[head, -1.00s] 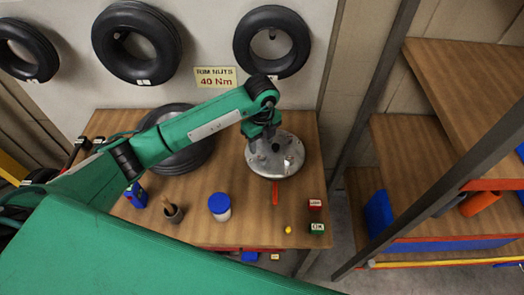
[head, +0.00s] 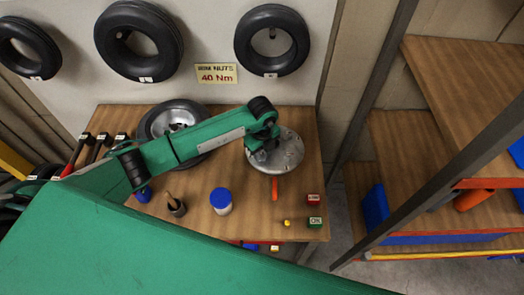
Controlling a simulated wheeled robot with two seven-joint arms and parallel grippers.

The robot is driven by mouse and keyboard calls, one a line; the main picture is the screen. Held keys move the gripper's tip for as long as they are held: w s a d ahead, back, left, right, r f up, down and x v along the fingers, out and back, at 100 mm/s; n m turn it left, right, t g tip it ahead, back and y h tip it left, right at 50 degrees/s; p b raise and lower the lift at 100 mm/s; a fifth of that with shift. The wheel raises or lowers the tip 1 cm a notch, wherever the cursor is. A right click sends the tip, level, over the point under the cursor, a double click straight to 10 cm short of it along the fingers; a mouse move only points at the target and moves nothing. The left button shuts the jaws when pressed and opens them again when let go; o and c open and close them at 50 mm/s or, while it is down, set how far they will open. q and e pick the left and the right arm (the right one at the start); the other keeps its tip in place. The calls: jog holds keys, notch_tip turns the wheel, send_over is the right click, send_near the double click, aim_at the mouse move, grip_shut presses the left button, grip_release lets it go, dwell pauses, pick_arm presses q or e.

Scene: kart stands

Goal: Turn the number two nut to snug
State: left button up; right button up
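A round grey metal hub plate (head: 289,158) lies on the wooden workbench. Small studs or nuts on it are too small and too covered to tell apart, so I cannot make out the number two nut. My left gripper (head: 259,156) is over the upper left part of the plate, pointing down. My arm hides its fingers in part, so I cannot see whether they are open or shut, or whether they touch a nut. My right gripper is not in view. A red-orange handle (head: 275,188) sticks out at the plate's front edge.
On the workbench (head: 250,225) are a blue-lidded jar (head: 220,201), a dark cup (head: 176,207), a red block (head: 314,200), a green block (head: 315,222) and a small yellow piece (head: 287,223). A wheel (head: 157,123) lies behind my arm. A "40 Nm" sign (head: 216,74) hangs above.

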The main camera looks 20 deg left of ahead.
pick_arm(q)
jog(key=shift+c, duration=0.7)
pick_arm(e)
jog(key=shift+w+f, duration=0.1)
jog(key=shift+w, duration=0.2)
